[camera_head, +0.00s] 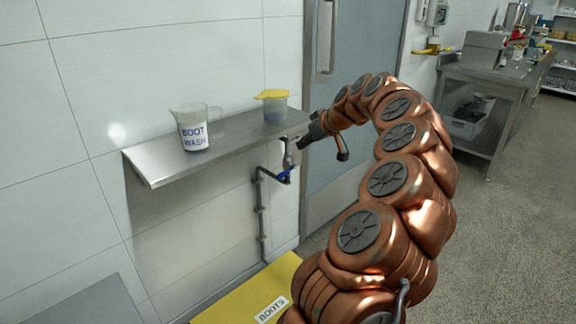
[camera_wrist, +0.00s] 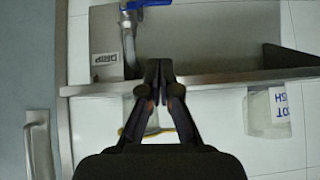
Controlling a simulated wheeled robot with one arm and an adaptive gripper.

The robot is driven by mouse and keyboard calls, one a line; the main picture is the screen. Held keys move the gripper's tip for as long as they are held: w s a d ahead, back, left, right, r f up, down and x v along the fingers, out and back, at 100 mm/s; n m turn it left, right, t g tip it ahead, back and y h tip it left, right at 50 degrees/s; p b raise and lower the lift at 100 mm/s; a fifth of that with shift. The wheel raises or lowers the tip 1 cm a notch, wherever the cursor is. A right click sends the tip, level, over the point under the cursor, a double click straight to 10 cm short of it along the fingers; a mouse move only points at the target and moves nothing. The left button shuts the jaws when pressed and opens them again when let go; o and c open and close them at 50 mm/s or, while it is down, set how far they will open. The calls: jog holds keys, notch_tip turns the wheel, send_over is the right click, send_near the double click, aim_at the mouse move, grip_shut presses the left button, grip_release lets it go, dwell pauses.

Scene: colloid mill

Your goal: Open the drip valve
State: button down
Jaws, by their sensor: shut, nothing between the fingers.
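The drip valve has a blue handle (camera_head: 285,174) below the right end of the wall shelf, on dark pipework (camera_head: 261,212). In the wrist view the blue handle (camera_wrist: 148,3) shows at the top edge, partly cut off, beside a metal pipe (camera_wrist: 128,38) and a grey plate marked DRIP (camera_wrist: 105,58), upside down. My gripper (camera_head: 300,144) is at the shelf's right end, above the handle and apart from it. In the wrist view its fingertips (camera_wrist: 159,66) are together and empty, overlapping the shelf edge.
The steel shelf (camera_head: 165,166) holds a BOOT WASH jug (camera_head: 193,140) and a yellow-lidded container (camera_head: 274,112). A yellow BOOTS box (camera_head: 235,305) is on the floor below. A grey-blue door (camera_head: 365,65) is right of the shelf; a steel table (camera_head: 480,80) stands farther right. Floor between is clear.

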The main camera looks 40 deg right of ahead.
jog(key=shift+w+f, duration=0.1)
send_over(283, 174)
jog(key=s, duration=0.1)
notch_tip(283, 174, down, 7)
jog(key=f, duration=0.4)
jog(key=shift+d, duration=0.2)
